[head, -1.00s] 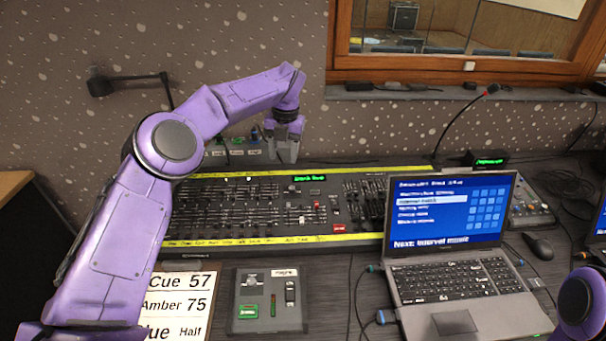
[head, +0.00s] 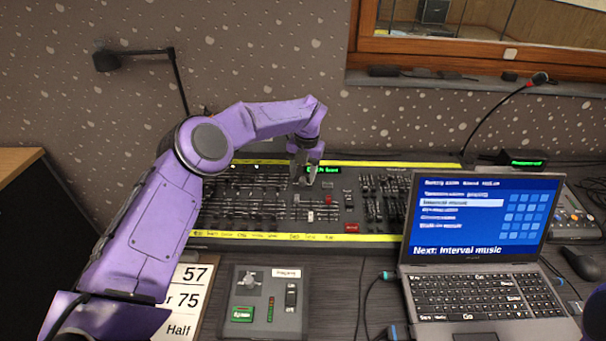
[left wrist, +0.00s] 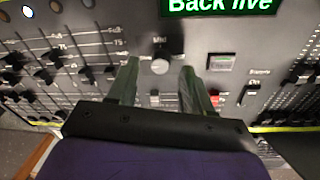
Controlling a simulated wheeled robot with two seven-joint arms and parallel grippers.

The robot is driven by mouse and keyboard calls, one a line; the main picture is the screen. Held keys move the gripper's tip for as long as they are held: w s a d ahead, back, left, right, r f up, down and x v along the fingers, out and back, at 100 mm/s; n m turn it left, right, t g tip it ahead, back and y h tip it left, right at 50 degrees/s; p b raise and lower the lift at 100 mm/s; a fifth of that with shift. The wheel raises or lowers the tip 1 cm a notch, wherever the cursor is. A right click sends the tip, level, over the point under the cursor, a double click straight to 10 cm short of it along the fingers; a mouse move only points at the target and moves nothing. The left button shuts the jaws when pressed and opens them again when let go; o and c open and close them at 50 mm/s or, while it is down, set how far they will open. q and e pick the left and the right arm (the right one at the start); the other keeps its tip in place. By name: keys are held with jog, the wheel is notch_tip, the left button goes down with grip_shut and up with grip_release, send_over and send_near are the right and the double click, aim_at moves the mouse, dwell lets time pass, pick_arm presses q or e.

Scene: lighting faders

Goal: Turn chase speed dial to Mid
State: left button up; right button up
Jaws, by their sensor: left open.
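The lighting desk (head: 215,222) is a black console with rows of faders and yellow strips along its edges. In the left wrist view a dark round dial with a grey face (left wrist: 160,66) sits below a label that reads "Mid". I cannot make out its pointer clearly. My left gripper (head: 307,180) is over the middle of the desk and hides the dial in the head view. In the left wrist view its open fingers (left wrist: 160,74) stand on either side of the dial. I cannot tell whether they touch it. My right gripper is out of view.
A green "Back live" display (left wrist: 222,5) is just behind the dial. A small lit-framed switch (left wrist: 221,62) and faders (left wrist: 110,73) lie close by. A laptop (head: 480,220) stands at the right, and a small grey box (head: 262,318) sits in front of the desk.

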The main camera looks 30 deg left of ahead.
pick_arm(q)
jog(key=shift+f, duration=0.85)
jog(key=shift+c, duration=0.3)
grip_shut()
